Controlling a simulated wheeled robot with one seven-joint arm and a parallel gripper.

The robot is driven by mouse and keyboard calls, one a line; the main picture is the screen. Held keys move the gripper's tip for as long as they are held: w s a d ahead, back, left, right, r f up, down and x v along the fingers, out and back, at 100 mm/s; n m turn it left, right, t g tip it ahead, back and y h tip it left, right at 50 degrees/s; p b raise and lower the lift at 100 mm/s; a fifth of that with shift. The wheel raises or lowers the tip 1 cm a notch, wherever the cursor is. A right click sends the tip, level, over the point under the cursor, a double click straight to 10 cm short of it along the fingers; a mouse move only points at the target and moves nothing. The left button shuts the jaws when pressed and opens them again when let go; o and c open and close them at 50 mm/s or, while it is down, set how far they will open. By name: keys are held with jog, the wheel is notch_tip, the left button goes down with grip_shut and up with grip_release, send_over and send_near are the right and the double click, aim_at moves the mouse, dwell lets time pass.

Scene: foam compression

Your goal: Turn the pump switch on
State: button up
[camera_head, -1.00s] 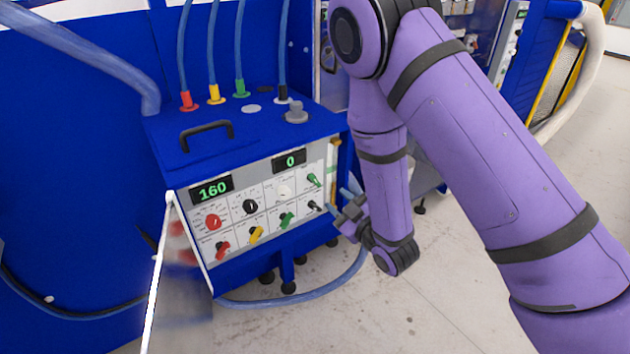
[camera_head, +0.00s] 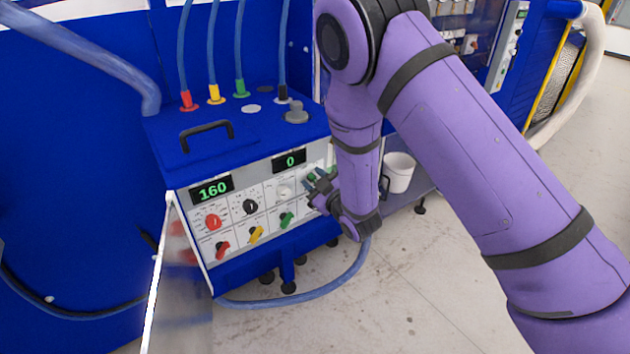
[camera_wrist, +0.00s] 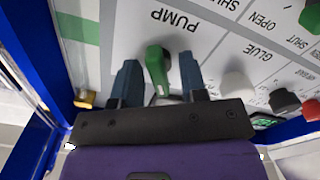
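The pump switch (camera_wrist: 157,68) is a green lever knob beside the PUMP label, which appears upside down in the wrist view. My gripper (camera_wrist: 160,72) is open, with one dark finger on each side of the knob. A narrow gap shows on both sides of the knob, so the fingers do not appear closed on it. In the head view my gripper (camera_head: 317,180) is at the right end of the control panel (camera_head: 233,238) and largely covers the switch there.
Red, yellow and green levers line the panel's lower row in the head view. A white bucket (camera_head: 398,172) stands behind my arm. A blue hose (camera_head: 330,287) loops below.

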grip_shut()
jog(key=shift+m, duration=0.3)
jog(key=m, duration=0.5)
jog(key=shift+w+d, duration=0.1)
jog(key=shift+d, duration=0.1)
jog(key=m, duration=0.6)
jog(key=shift+m, duration=0.3)
grip_release()
